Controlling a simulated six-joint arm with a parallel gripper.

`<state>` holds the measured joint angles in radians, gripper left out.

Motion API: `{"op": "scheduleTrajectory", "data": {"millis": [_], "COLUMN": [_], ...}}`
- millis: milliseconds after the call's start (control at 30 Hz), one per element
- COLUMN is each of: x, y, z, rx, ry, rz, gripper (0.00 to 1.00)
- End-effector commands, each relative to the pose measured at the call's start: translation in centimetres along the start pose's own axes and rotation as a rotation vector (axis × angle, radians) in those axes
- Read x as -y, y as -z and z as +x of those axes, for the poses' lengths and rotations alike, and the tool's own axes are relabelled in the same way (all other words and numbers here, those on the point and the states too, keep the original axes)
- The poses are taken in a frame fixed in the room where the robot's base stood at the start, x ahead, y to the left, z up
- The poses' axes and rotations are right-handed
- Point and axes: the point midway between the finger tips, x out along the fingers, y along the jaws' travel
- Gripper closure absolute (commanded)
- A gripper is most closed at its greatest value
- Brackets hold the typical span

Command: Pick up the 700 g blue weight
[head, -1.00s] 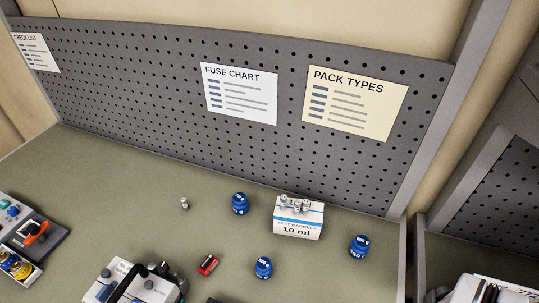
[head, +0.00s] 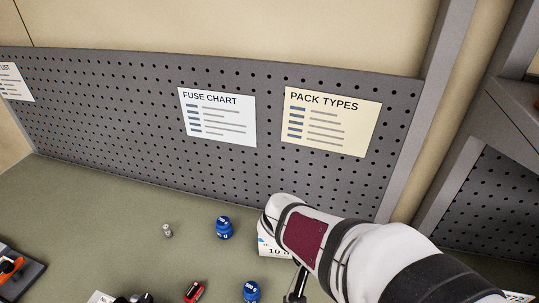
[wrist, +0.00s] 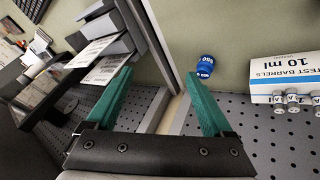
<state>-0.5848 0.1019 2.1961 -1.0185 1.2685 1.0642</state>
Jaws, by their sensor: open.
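In the head view, one blue weight (head: 224,227) stands on the green bench left of the white box, and another blue weight (head: 251,292) is at the bottom edge. Their labels are too small to read surely. The wrist view shows a blue weight (wrist: 205,67) with a white label, just beyond the right fingertip and apart from it; I cannot read its number for certain. My gripper (wrist: 160,73) is open with its green fingers wide apart and nothing between them. In the head view my arm covers the bench's right part, and the fingers are hidden.
A white test barrels box (head: 272,248) is partly behind my arm; the wrist view shows it (wrist: 285,68) with small barrels at its side. A grey pegboard (head: 150,140) rises behind the bench. A small metal piece (head: 167,230) and a red item (head: 194,292) lie leftward.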

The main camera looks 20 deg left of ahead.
Motion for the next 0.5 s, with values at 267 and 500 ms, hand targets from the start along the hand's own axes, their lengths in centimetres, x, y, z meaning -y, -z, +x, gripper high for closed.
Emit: {"op": "scheduleTrajectory", "data": {"millis": [267,500], "x": [29.3,34.3], "y": [-7.4,-9.9], "z": [-6.8,-6.6], "rx": [-0.662,-0.694], "ry": [0.513,0.647], "rz": [-0.105,-0.121], "gripper": [0.14,0.14]}}
